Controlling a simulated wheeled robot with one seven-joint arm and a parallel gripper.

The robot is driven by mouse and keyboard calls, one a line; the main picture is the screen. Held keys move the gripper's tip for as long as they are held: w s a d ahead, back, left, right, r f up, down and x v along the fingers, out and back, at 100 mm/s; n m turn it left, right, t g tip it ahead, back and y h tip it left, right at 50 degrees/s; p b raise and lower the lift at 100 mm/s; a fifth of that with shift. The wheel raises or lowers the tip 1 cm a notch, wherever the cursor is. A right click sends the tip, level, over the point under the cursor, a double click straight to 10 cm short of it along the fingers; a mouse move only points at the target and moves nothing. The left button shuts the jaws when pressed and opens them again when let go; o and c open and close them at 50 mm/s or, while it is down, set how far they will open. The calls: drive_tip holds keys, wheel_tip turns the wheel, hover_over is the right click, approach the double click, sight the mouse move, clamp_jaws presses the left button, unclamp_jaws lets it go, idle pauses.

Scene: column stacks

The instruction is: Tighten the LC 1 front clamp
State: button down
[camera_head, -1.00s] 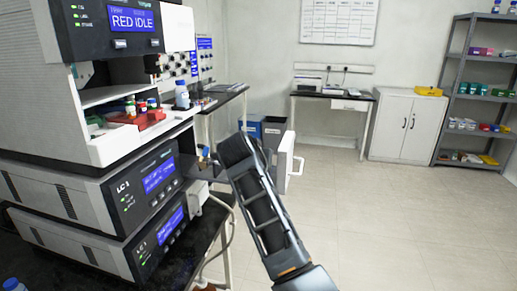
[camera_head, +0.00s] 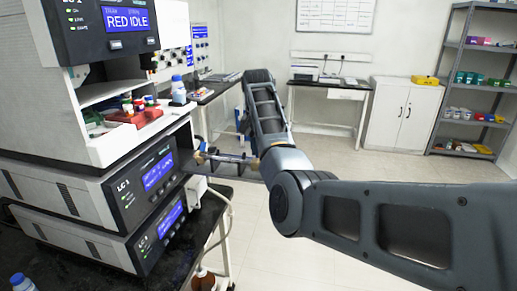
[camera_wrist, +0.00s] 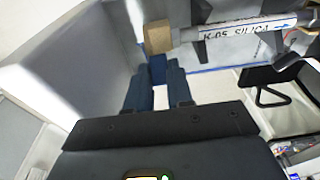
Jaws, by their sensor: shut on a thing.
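The LC 1 unit (camera_head: 140,190) stands at the left, its blue display lit. A column with brass-coloured ends (camera_head: 228,158) lies roughly level at its front right corner. In the head view my arm hides the fingertips. How tight the clamp is cannot be told.
A second LC unit (camera_head: 155,235) sits below on the black bench (camera_head: 195,255). Bottles and a red tray (camera_head: 135,116) stand above LC 1. A grey tube hangs at the bench edge. The floor (camera_head: 370,165) at the right is clear.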

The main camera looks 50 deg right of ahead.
drive_tip(key=shift+w+d+f+g+y, duration=0.2)
drive_tip(key=shift+d+g+y, duration=0.25)
drive_tip(key=shift+y, duration=0.35)
drive_tip(key=shift+s+f, duration=0.1)
drive_tip(key=c, duration=1)
unclamp_jaws()
wheel_tip(320, 180, up, 8)
drive_tip(key=shift+f, duration=0.1)
